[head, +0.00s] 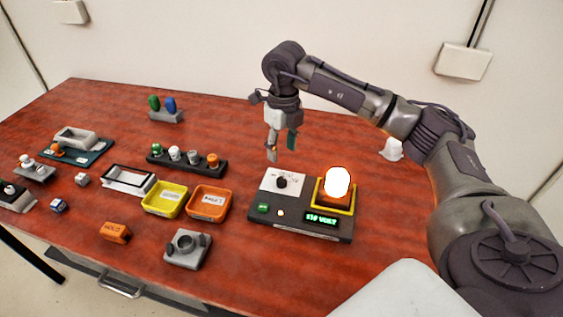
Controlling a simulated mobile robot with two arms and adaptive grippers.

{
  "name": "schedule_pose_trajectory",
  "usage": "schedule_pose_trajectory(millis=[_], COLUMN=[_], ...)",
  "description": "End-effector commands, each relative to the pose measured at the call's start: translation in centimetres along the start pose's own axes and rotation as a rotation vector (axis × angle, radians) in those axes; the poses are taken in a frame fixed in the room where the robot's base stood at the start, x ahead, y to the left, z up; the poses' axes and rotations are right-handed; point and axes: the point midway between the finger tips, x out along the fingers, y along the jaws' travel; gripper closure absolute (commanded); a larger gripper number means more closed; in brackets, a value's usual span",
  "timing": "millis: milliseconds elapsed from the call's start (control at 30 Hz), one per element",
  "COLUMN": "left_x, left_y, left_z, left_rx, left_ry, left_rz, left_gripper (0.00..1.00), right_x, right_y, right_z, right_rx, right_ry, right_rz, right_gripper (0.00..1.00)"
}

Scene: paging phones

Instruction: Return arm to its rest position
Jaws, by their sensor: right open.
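My right arm comes in from the right side of the head view. Its gripper (281,146) is open and points down, with nothing between its fingers. It hangs above the far side of a dark tester box that stands on the red table. The box has a white panel with a black knob (282,182), a green display (321,218) and a brightly glowing bulb (337,183) in a yellow-rimmed holder. The gripper appears apart from the box. My left arm is not in view.
The red table (349,270) carries a yellow tray (183,202), an orange tray (226,208), a rack of several bulbs (190,163), an orange block (115,232) and a grey fixture (186,250). A white crumpled item (391,150) lies behind my right arm. The back middle of the table is clear.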

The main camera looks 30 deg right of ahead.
Motion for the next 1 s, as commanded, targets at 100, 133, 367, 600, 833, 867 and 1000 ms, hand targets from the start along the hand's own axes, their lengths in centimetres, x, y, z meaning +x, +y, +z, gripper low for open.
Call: schedule_pose_trajectory(millis=[100, 133, 367, 600, 833, 867, 1000], left_x=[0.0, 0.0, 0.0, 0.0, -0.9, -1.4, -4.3], left_y=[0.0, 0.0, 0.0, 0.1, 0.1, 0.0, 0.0], left_z=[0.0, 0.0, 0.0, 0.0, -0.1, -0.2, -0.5], left_rx=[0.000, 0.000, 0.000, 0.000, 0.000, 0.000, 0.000], left_ry=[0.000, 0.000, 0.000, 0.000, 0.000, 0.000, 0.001], left_rz=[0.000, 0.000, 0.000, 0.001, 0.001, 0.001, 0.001], left_gripper=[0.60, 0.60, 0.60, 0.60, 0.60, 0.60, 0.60], right_x=[-1.3, -1.5, -1.8, -1.8, -2.7, -3.3, -6.1], right_y=[0.0, 0.0, 0.0, 0.0, 0.0, 0.0, 0.1], right_z=[0.0, 0.0, 0.0, 0.0, 0.0, 0.0, 0.0], right_rx=[0.001, 0.001, 0.001, 0.001, 0.001, 0.001, 0.001], right_ry=[-0.001, -0.001, 0.000, 0.000, 0.000, 0.000, 0.000], right_rz=[0.000, 0.000, 0.000, 0.000, 0.000, 0.000, 0.000], right_gripper=[0.47, 0.47, 0.47, 0.47, 0.47, 0.47, 0.47])
